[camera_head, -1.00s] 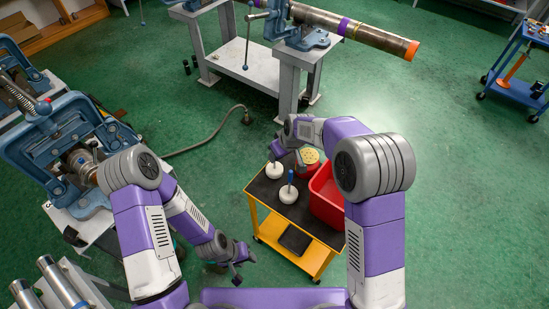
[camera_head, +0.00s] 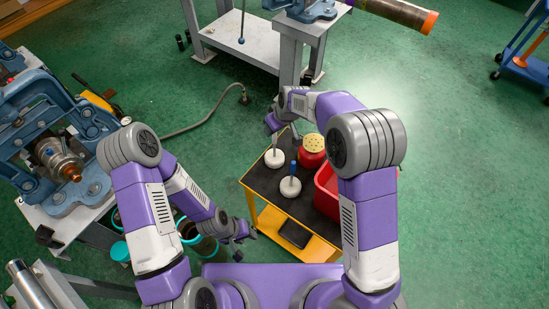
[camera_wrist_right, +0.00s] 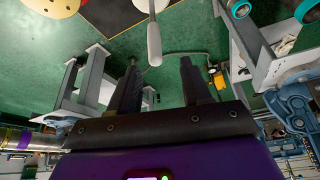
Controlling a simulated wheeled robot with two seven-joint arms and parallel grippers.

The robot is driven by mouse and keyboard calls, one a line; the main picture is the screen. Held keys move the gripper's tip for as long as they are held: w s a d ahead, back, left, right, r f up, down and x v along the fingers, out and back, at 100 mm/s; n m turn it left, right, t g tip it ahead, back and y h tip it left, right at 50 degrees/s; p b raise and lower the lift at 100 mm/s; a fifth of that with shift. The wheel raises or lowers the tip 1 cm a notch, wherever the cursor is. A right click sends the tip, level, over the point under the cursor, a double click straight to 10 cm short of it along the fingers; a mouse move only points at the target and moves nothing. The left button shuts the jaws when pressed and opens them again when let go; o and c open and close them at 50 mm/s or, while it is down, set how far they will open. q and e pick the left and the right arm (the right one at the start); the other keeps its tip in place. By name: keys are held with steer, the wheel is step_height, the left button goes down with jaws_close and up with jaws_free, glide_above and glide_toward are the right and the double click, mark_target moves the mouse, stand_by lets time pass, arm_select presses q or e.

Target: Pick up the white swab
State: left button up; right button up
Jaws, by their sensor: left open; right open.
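The white swab (camera_head: 275,155) stands upright on the cart's dark top, with a white round base and a pale handle. Its handle (camera_wrist_right: 154,42) also shows in the right wrist view, its end appearing between my right fingertips. My right gripper (camera_wrist_right: 160,78) is open and empty; I cannot tell how far the handle is from the fingers. In the head view my right gripper (camera_head: 274,123) is beside the swab, partly hidden by its own wrist. A similar swab with a blue handle (camera_head: 291,180) stands nearer me. My left gripper (camera_head: 241,240) is open and empty, low left of the cart.
A red pot with a yellow perforated lid (camera_head: 313,146) and a red bin (camera_head: 328,190) share the yellow cart (camera_head: 268,220). A dark flat item (camera_head: 294,234) lies on its lower shelf. Vise benches stand left and behind; green floor is open at right.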

steer(key=x, duration=0.3)
steer(key=b+x, duration=0.1)
steer(key=x, duration=0.1)
steer(key=shift+w+d+f, duration=0.15)
steer(key=shift+d+f, duration=0.1)
steer(key=shift+f, duration=0.15)
jaws_close()
